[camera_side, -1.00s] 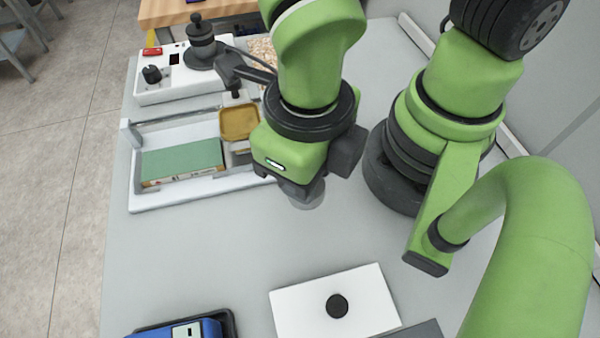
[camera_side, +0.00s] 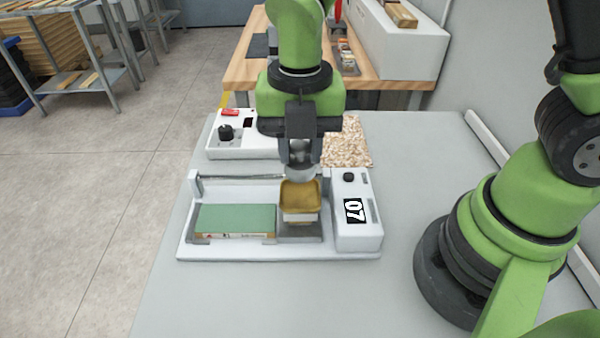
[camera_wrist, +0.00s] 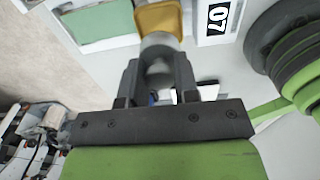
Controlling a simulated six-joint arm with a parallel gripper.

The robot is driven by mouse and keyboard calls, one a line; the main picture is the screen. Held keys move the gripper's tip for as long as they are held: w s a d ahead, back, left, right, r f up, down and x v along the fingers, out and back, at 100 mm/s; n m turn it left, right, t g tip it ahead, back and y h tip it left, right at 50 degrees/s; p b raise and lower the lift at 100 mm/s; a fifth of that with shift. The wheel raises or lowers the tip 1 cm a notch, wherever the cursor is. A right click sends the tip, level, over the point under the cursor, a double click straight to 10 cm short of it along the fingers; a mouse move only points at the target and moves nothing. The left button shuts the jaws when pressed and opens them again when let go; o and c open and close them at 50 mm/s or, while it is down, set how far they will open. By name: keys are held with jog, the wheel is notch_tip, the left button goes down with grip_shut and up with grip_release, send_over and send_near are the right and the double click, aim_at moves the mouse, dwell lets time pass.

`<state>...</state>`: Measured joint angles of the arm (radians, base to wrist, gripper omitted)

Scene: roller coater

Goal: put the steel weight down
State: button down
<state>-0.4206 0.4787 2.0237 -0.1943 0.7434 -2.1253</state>
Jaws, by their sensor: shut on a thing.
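My gripper (camera_side: 300,150) points down over the roller coater (camera_side: 260,248) and is shut on the steel weight (camera_side: 301,173), a grey rounded metal piece. In the side view the weight appears at the back edge of the yellow tray (camera_side: 300,196); whether it touches the tray I cannot tell. The wrist view shows the weight (camera_wrist: 160,45) between the two fingers of my gripper (camera_wrist: 158,72), with the yellow tray (camera_wrist: 160,18) just beyond it. The gripper body hides the weight's upper part in the side view.
A green slab (camera_side: 235,219) lies on the coater left of the tray. A white box marked 07 (camera_side: 356,230) stands right of the tray. Behind are a white control box (camera_side: 228,150) with a black knob and a speckled mat (camera_side: 346,143). The front table is clear.

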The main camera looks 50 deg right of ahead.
aim_at(300, 159)
jog(key=shift+f, duration=2.35)
jog(key=shift+f, duration=0.15)
jog(key=c, duration=0.9)
grip_release()
jog(key=shift+o, duration=0.2)
